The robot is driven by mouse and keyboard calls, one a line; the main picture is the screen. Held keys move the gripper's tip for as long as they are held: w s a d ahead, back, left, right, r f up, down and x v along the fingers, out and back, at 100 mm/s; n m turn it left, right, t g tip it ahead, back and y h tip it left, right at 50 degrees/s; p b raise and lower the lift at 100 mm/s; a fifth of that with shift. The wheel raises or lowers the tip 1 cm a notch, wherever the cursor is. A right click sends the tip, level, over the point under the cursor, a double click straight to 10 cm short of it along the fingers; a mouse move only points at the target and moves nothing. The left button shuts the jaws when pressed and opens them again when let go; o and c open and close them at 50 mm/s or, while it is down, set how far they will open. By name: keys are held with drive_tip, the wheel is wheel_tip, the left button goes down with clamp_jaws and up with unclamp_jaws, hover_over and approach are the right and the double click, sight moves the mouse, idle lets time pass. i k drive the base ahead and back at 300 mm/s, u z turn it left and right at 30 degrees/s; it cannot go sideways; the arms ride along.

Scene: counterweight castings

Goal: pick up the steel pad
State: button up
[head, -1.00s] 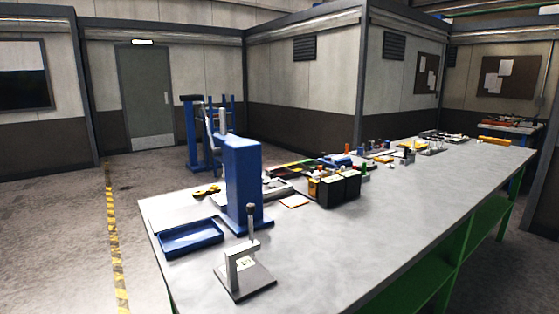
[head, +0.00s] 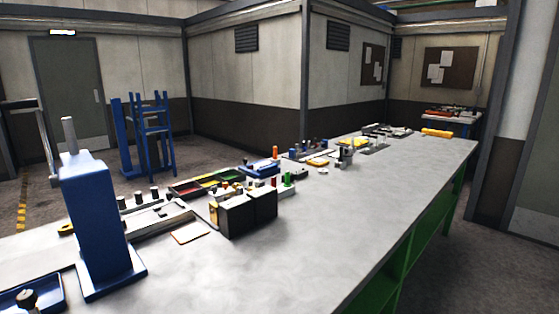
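I cannot pick out the steel pad for certain among the small items on the grey bench (head: 330,235). A small thin pale plate with an orange-brown edge (head: 190,233) lies flat on the bench, left of the black boxes; I cannot tell its material. More small metal-looking parts stand on a long pale fixture (head: 150,218) behind it, too small to make out. My gripper is not in view.
A tall blue column (head: 95,225) stands at the bench's near left, with a blue tray (head: 62,290) beside it. Black boxes (head: 234,217) stand mid-bench; a tray with coloured compartments (head: 205,186) lies behind. The bench's right front is clear.

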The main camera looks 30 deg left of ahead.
sight(262, 164)
drive_tip(key=i, duration=2)
drive_tip(key=u, duration=2)
